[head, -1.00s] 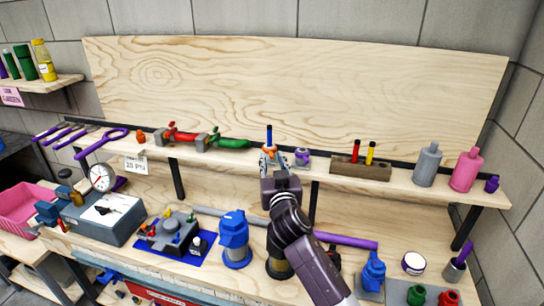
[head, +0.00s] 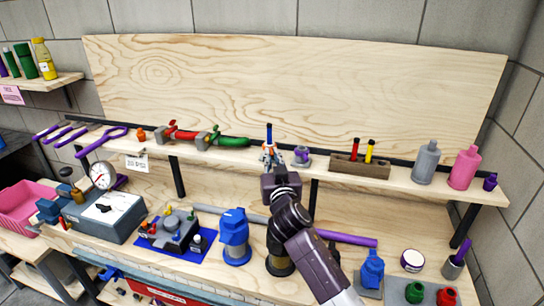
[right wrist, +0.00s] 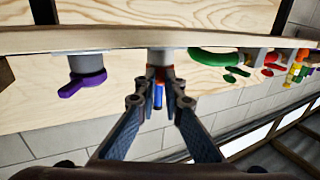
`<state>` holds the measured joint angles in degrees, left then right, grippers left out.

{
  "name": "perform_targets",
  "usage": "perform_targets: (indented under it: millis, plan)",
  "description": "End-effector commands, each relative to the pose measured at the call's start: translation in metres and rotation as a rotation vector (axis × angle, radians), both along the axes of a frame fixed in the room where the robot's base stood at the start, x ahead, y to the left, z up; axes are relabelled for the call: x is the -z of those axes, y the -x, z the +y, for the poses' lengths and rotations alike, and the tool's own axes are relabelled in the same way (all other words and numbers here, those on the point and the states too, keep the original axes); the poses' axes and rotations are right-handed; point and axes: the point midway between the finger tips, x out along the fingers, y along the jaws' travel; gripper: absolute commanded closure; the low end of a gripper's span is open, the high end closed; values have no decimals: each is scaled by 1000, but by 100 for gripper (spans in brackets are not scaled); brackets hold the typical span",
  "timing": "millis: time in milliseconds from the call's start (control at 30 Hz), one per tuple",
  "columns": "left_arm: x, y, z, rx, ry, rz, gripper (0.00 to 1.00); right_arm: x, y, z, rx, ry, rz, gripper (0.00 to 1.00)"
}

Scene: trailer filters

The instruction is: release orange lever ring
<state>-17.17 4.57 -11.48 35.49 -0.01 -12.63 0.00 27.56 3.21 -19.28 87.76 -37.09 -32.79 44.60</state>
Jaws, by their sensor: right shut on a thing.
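A small valve (head: 269,133) with an upright blue lever stands on the long wooden shelf, with orange at its lower part. In the right wrist view, which is upside down, the orange lever ring (right wrist: 152,72) shows beside the blue lever (right wrist: 157,96), below a grey base. My right gripper (head: 270,157) reaches up to it from the front. Its fingertips (right wrist: 161,76) are closed in on the orange ring and partly hide it; the exact contact is hard to see. My left gripper is not in view.
A purple-levered valve (head: 302,156) stands close to the right on the shelf (head: 325,176). Green (head: 234,142) and red (head: 187,136) valves lie to the left. A wooden block (head: 345,168) holds red and yellow pieces. Blue filter housings (head: 234,238) stand on the bench below.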

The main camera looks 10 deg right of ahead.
Motion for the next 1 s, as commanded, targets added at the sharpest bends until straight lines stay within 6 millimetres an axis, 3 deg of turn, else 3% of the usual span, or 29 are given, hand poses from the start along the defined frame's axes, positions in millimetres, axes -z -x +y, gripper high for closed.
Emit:
perform_targets:
  millis: [400, 867, 900, 1000]
  plan:
    - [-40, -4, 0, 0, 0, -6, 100, -2, -1, -11, -183, 5, 4, 100]
    - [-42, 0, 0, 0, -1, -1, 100, 1, 0, -13, -214, -1, 1, 100]
    - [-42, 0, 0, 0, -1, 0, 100, 1, 0, -13, -214, -1, 1, 87]
    - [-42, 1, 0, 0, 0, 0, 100, 1, 0, -13, -214, -1, 1, 76]
